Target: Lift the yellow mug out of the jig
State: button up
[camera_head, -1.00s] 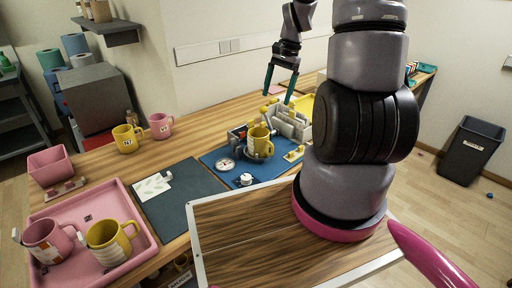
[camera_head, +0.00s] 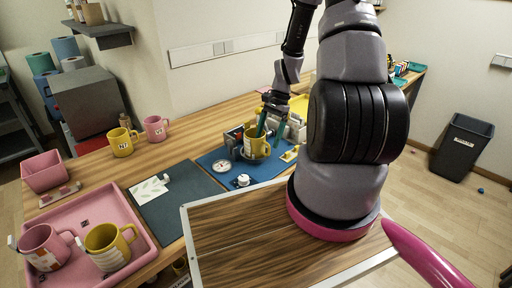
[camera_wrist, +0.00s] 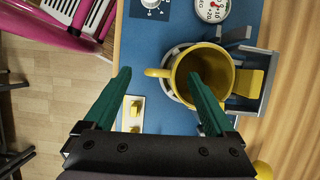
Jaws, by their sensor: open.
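The yellow mug (camera_head: 255,142) stands upright in the grey jig (camera_head: 288,130) on the blue mat (camera_head: 214,158). In the wrist view the yellow mug (camera_wrist: 207,75) is seen from above, its opening toward the camera and its handle pointing left. My gripper (camera_head: 267,128) is open and close above the mug. In the wrist view my gripper (camera_wrist: 158,75) has one green finger inside the outline of the mug's opening and the other beyond the handle on the left. I cannot tell whether either finger touches the mug.
A gauge (camera_wrist: 212,8) and a dial (camera_wrist: 151,5) are on the blue mat. A pink tray (camera_head: 143,222) holds a pink mug (camera_head: 42,246) and another yellow mug (camera_head: 106,246). A yellow mug (camera_head: 121,143) and a pink mug (camera_head: 154,128) stand at the back left.

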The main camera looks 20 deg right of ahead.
aim_at(266, 144)
jog(key=x, duration=0.3)
jog(key=shift+f, duration=0.3)
grip_shut()
jog(key=shift+r, duration=0.15)
